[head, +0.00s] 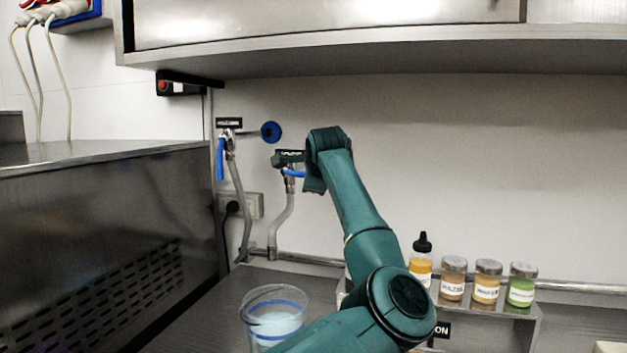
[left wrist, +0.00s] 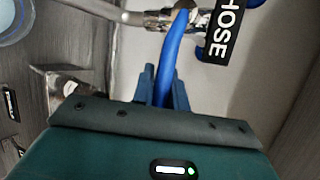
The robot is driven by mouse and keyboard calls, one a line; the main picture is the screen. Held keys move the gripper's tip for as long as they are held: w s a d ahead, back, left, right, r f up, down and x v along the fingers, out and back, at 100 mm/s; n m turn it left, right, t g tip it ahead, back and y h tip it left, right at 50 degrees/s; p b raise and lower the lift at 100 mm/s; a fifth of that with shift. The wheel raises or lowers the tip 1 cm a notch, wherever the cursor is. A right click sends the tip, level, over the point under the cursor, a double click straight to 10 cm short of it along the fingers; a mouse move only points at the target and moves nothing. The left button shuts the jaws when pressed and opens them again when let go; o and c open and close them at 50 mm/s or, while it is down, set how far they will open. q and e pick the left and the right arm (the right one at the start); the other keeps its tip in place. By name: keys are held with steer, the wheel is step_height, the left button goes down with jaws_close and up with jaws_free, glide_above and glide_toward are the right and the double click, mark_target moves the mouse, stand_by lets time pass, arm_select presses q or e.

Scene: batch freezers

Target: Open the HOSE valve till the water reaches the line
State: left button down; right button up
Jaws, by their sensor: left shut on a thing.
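The HOSE valve has a blue lever (left wrist: 172,52) and a black HOSE label (left wrist: 225,28), which are clear in the left wrist view. My left gripper (left wrist: 165,88) is shut on that lever, with one finger on each side. In the head view the left gripper (head: 287,161) is at the wall, partly covering the label, and the blue lever (head: 294,173) shows just below it. A clear container (head: 247,316) with a blue line stands on the counter below, holding pale liquid; I cannot tell exactly how its level compares with the line. My right gripper is out of view.
Another valve with a hanging blue lever (head: 220,160) is left of the HOSE valve, near a round blue knob (head: 271,131). Labelled jars (head: 487,282) and a squeeze bottle (head: 421,262) stand on a small shelf (head: 500,312) at right. A metal cabinet overhangs above.

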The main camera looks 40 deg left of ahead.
arm_select(q)
steer(key=shift+r, duration=0.1)
stand_by(0.3)
steer(key=c, duration=1.4)
jaws_free()
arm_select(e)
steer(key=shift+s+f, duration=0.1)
arm_select(q)
steer(key=b+v, duration=0.3)
steer(key=v, duration=1)
steer(key=shift+b, duration=0.35)
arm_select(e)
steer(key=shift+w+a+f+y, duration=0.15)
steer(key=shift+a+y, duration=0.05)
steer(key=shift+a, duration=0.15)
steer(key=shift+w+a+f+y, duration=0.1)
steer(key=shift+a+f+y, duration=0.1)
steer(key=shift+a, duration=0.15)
arm_select(q)
steer(key=shift+s, duration=0.1)
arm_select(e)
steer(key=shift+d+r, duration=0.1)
